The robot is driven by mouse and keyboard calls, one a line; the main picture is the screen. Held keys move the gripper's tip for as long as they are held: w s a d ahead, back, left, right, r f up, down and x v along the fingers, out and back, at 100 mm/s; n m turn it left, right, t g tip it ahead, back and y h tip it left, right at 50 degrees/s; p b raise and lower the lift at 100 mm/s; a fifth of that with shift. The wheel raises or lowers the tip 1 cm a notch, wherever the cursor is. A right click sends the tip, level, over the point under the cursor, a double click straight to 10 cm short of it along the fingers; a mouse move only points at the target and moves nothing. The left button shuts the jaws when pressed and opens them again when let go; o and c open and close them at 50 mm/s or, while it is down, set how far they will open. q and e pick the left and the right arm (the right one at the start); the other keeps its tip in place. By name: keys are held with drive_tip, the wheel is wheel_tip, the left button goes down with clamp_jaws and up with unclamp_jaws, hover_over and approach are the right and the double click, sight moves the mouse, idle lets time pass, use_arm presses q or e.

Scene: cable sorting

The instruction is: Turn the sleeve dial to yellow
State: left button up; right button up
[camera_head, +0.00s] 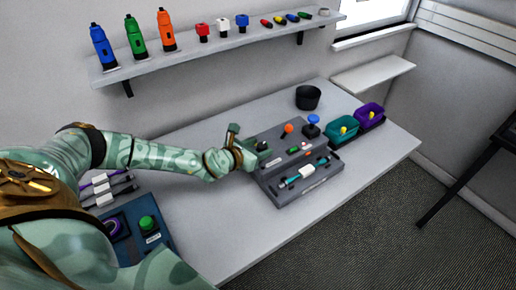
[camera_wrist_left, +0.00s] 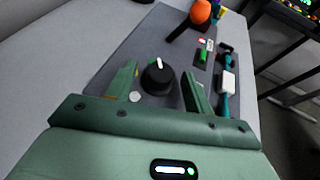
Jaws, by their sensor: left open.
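The dial is a black round knob (camera_wrist_left: 158,79) with a white pointer, on the grey panel (camera_wrist_left: 152,37) in the left wrist view. Its pointer aims toward the top of that view, tilted slightly left. My left gripper (camera_wrist_left: 161,74) is open, with one green finger on each side of the knob; I cannot tell whether they touch it. A pale round spot (camera_wrist_left: 135,97) lies beside the left finger. In the head view my left gripper (camera_head: 247,152) is at the panel's left end and largely hides the dial. My right gripper is not in view.
An orange ball-topped lever (camera_head: 288,128) and a blue knob (camera_head: 313,120) stand on or by the panel's back. A cable with a white sleeve (camera_head: 306,171) lies along its front. A black cup (camera_head: 307,97), teal bin (camera_head: 342,131) and purple bin (camera_head: 369,116) stand beyond.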

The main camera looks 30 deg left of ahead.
use_arm(q)
drive_tip(key=c, duration=1)
